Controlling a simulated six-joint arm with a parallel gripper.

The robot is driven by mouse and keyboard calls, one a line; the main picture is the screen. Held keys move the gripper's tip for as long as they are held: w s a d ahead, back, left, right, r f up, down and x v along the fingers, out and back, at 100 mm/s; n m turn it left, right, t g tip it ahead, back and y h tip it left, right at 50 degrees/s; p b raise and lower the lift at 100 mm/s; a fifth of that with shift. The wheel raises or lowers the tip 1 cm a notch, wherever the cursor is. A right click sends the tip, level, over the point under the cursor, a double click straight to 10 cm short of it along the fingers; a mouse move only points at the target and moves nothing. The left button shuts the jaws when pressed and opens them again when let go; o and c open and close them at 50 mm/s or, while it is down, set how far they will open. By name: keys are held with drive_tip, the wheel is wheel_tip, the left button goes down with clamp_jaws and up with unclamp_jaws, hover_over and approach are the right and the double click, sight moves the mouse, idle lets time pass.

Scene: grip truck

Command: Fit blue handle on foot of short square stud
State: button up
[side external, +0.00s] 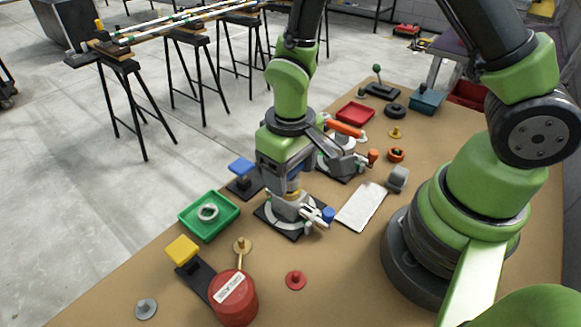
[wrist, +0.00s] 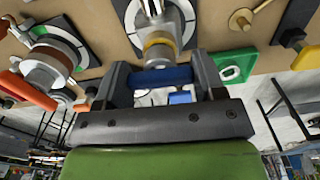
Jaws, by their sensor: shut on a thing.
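My gripper (wrist: 163,80) is shut on the blue handle (wrist: 163,75), a dark blue bar lying crosswise between the fingers in the wrist view. In the side view the gripper (side external: 292,180) is low over a grey round fixture (side external: 278,214) on a black plate; the handle is mostly hidden there. A grey post with a yellow band (wrist: 160,43) rises from this fixture and meets the handle's middle in the wrist view; I cannot tell whether they touch. A blue-tipped clamp (side external: 328,214) sticks out on the fixture's right. I cannot make out which part is the short square stud.
A similar fixture with an orange handle (side external: 346,129) stands behind. A blue block on a black stand (side external: 241,166) and a green tray (side external: 183,214) are at the left. A red drum (side external: 233,299) is in front. A white plate (side external: 361,206) lies right; bare table surrounds it.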

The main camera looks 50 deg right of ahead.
drive_tip(key=shift+f, duration=0.25)
idle(0.4)
drive_tip(key=o, duration=1.2)
drive_tip(key=shift+c, duration=0.2)
drive_tip(key=shift+r, duration=0.15)
drive_tip(key=shift+r, duration=3.65)
drive_tip(key=shift+r, duration=0.3)
drive_tip(key=s+d+r+m+t+y, duration=0.1)
drive_tip(key=s+d+r+t, duration=0.1)
drive_tip(key=s+r, duration=0.3)
drive_tip(key=s+d+r+m+t+y, duration=0.1)
drive_tip(key=s+r+t, duration=0.4)
drive_tip(key=r, duration=0.5)
drive_tip(key=shift+s+d+r+m, duration=0.3)
drive_tip(key=shift+s+d+m, duration=0.1)
drive_tip(key=shift+m, duration=0.4)
